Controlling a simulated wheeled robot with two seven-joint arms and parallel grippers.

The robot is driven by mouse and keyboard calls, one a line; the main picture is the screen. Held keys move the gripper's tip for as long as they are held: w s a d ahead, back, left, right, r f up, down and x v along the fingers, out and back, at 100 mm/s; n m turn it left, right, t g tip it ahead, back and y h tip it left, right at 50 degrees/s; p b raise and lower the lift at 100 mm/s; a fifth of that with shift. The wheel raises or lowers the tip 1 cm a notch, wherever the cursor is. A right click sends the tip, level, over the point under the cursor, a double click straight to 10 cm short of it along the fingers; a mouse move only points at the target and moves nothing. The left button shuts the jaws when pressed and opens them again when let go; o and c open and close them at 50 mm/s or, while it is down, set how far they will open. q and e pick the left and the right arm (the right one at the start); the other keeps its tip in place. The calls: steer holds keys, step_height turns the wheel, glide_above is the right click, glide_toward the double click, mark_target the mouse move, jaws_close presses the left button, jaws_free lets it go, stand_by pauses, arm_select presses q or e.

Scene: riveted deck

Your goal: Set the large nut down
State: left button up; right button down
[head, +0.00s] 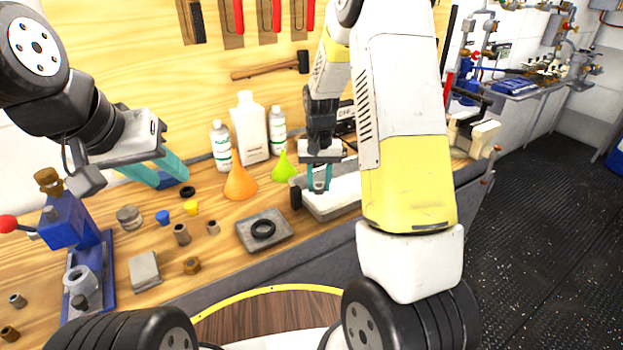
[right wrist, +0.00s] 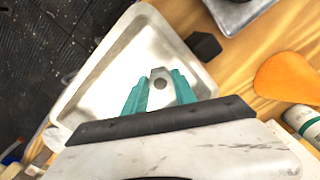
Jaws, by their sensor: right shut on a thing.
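In the right wrist view the grey nut (right wrist: 159,80), with a dark round hole, sits between the teal fingertips (right wrist: 160,90). The tray also shows there (right wrist: 110,82), behind the nut. I cannot tell whether the nut touches its floor. In the head view the nut is too small to make out clearly. My left gripper (head: 163,172) hangs over the left of the bench, its teal fingers apart, with nothing seen between them.
Orange (head: 240,183) and green (head: 284,168) funnels and several white bottles (head: 250,130) stand left of the tray. A grey block with a black ring (head: 263,229) lies in front. A blue press (head: 75,235) and small loose parts fill the left bench.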

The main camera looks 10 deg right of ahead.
steer(key=shift+f, duration=2.05)
steer(key=shift+f, duration=0.1)
steer(key=c, duration=1.3)
jaws_free()
step_height(320, 180, up, 12)
steer(key=shift+s+r, duration=0.1)
steer(key=shift+r, duration=0.1)
step_height(320, 180, up, 7)
steer(key=t, duration=0.1)
glide_above(319, 194)
steer(key=s, duration=0.3)
steer(key=s+r+n+t, duration=0.1)
steer(key=s+r, duration=0.2)
steer(key=s, duration=0.3)
steer(key=s+a+r+t+y, duration=0.1)
steer(key=s+r+t, duration=0.1)
steer(key=s, duration=0.4)
steer(key=s+r+n+t+y, duration=0.1)
steer(key=s+r+t, duration=0.1)
steer(key=s+r, duration=0.2)
steer(key=shift+s+a+n, duration=0.2)
steer(key=shift+s+n, duration=0.1)
steer(key=shift+s, duration=1.3)
